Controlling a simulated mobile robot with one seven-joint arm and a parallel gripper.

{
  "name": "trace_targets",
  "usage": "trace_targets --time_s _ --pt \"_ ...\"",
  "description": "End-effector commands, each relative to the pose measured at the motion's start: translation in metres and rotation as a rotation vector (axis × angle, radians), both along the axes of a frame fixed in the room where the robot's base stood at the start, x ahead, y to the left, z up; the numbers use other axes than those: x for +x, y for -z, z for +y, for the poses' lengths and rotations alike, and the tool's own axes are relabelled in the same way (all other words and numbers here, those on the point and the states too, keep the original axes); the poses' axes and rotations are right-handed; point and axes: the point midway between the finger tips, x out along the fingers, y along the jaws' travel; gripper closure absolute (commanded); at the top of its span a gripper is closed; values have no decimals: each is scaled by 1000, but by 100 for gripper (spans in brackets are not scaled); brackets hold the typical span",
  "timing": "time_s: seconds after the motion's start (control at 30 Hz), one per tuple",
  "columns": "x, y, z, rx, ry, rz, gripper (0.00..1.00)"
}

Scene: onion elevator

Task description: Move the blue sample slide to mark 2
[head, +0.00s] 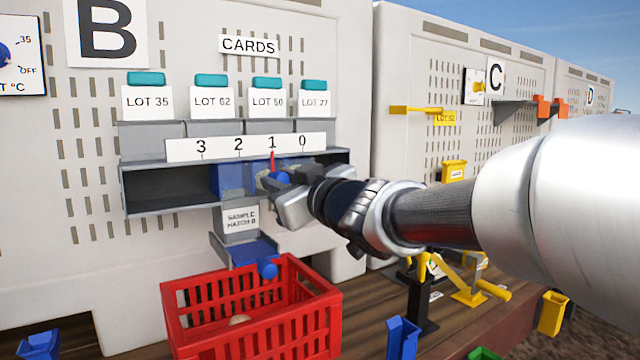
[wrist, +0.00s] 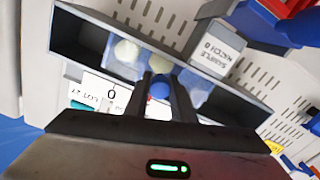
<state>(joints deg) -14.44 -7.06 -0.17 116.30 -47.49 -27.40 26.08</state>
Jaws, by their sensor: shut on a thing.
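The blue sample slide (head: 232,180) sits in a long grey housing (head: 150,205) on the wall, under a white scale with marks 3, 2, 1, 0 from left to right. Its red pointer (head: 272,160) stands at mark 1 (head: 272,142). Mark 2 (head: 238,144) is to the left of the pointer. My gripper (head: 284,190) is shut on the slide's round blue knob (wrist: 160,89). In the wrist view the fingers lie on both sides of the knob, and the slide (wrist: 118,68) looks translucent. My gripper hides part of the slide's right end in the head view.
Pale round things (wrist: 127,50) show at the slide. Below the housing hang a sample label (head: 240,219) and a blue chute (head: 250,252), above a red crate (head: 252,330). Four-lot cards (head: 147,102) stand above the scale. The housing's left part is empty.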

Motion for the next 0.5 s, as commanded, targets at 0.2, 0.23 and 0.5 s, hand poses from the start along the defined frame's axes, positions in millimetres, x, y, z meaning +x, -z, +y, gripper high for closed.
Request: trace_targets --time_s 0.2,0.23,0.5 --pt "0 0 -1 0 1 2 71" --pt "0 0 -1 0 1 2 66" --pt "1 0 -1 0 2 2 59"
